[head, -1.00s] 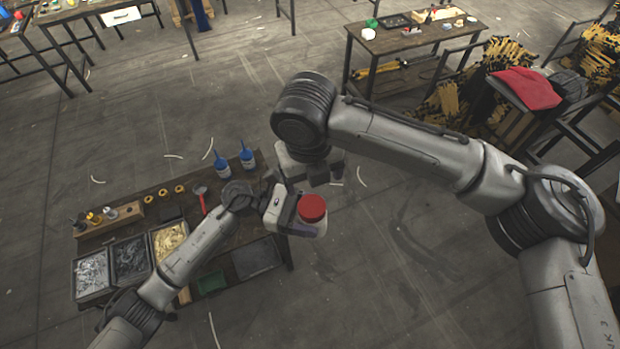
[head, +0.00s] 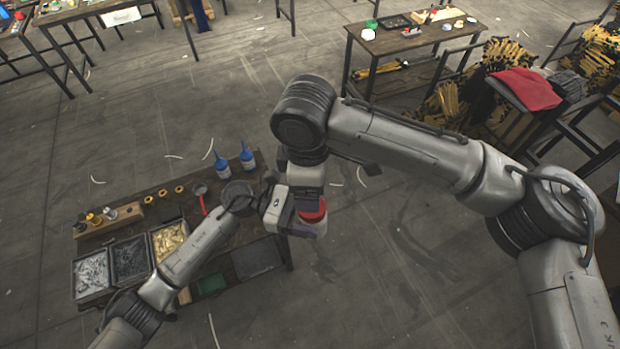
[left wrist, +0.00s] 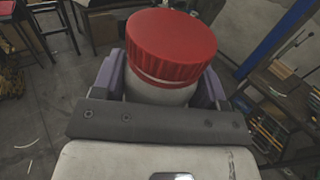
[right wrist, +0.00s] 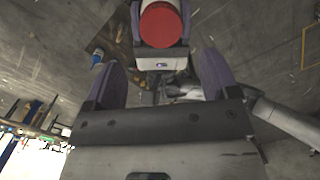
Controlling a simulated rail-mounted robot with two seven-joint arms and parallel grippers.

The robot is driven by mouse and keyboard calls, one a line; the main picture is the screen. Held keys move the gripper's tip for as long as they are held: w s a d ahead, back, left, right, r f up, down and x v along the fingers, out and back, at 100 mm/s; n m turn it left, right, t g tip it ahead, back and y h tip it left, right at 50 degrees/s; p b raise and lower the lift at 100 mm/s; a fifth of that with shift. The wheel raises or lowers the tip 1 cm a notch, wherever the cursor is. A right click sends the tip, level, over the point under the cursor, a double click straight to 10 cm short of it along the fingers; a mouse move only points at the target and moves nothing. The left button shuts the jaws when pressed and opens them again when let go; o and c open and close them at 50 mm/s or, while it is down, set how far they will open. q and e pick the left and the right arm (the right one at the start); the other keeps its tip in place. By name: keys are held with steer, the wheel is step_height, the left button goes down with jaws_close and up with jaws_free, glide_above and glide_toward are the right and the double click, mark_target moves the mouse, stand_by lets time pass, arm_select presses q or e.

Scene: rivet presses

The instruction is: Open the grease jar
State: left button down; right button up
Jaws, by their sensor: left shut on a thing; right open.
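The grease jar has a ribbed red lid (head: 313,213) and a whitish body (left wrist: 158,91). My left gripper (head: 304,224) is shut around the body and holds the jar off to the right of the low table. In the left wrist view the lid (left wrist: 171,45) sits on the jar above the fingers. My right gripper (right wrist: 161,68) is open and empty, close to the lid. In the right wrist view the lid (right wrist: 160,25) is beyond the fingertips, not between them. In the head view my right gripper partly hides the lid.
The low dark table (head: 143,202) holds blue bottles (head: 246,157), a wooden block with small parts (head: 108,218) and trays of small parts (head: 129,258). Another table (head: 412,39) stands at the back right. The floor right of the jar is clear.

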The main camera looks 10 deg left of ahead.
mark_target(313, 219)
steer(key=m, duration=1.1)
steer(key=shift+m, duration=0.4)
steer(key=shift+d+f, duration=0.15)
steer(key=shift+f, duration=3.85)
steer(key=shift+c, duration=0.2)
steer(key=c, duration=0.9)
steer(key=n, duration=0.4)
steer(key=shift+r, duration=0.3)
steer(key=shift+r, duration=0.85)
